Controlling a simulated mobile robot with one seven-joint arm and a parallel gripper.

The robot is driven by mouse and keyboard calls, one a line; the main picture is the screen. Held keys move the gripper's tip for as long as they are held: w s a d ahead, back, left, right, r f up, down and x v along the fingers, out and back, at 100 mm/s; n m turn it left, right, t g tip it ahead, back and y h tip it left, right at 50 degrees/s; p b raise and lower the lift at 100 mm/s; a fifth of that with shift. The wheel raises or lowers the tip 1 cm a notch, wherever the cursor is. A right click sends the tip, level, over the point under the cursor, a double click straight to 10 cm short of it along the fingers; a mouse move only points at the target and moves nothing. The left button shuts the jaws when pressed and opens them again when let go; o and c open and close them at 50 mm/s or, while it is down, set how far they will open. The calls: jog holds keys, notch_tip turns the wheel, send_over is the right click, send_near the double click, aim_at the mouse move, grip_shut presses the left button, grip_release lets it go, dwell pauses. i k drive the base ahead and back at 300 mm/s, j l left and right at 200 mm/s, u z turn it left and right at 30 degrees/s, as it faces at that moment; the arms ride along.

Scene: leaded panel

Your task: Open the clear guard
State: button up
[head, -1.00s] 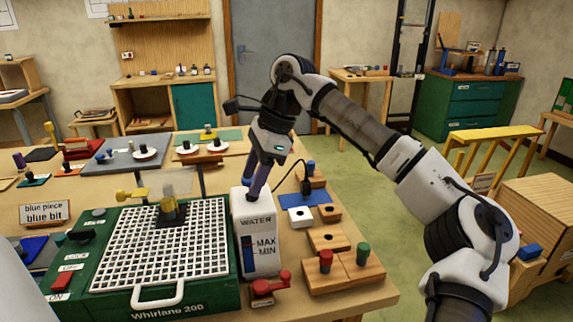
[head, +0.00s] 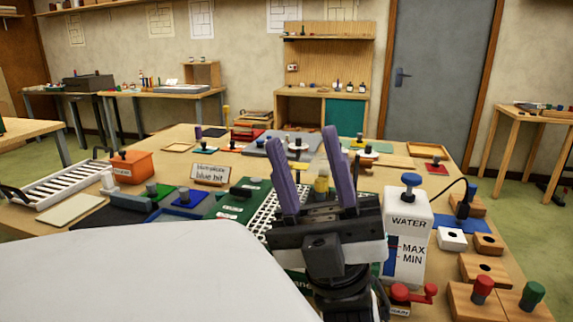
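My gripper (head: 303,138) stands in front of the grinder, its two purple fingers pointing up and spread apart with nothing between them. The green grinder (head: 233,204) with its white grid top is partly hidden behind my gripper. A yellow part (head: 321,184) at the grinder's middle shows between the fingers, farther back. The clear guard (head: 318,164) is only faintly visible around there; its edges and whether it is raised or lowered cannot be made out. I see no contact between my fingers and it.
The white water tank (head: 408,222) with a blue knob stands close right of my gripper.

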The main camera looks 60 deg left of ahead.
aim_at(297, 166)
jog(key=k+j+u, duration=0.15)
jog(key=j+u, duration=0.2)
jog(key=k+j+u, duration=0.1)
jog(key=j+u, duration=0.65)
jog(key=j, duration=0.2)
jog(key=k+j, duration=0.15)
jog(key=j, duration=0.15)
jog(key=k+j+z, duration=0.1)
jog(key=j, duration=0.2)
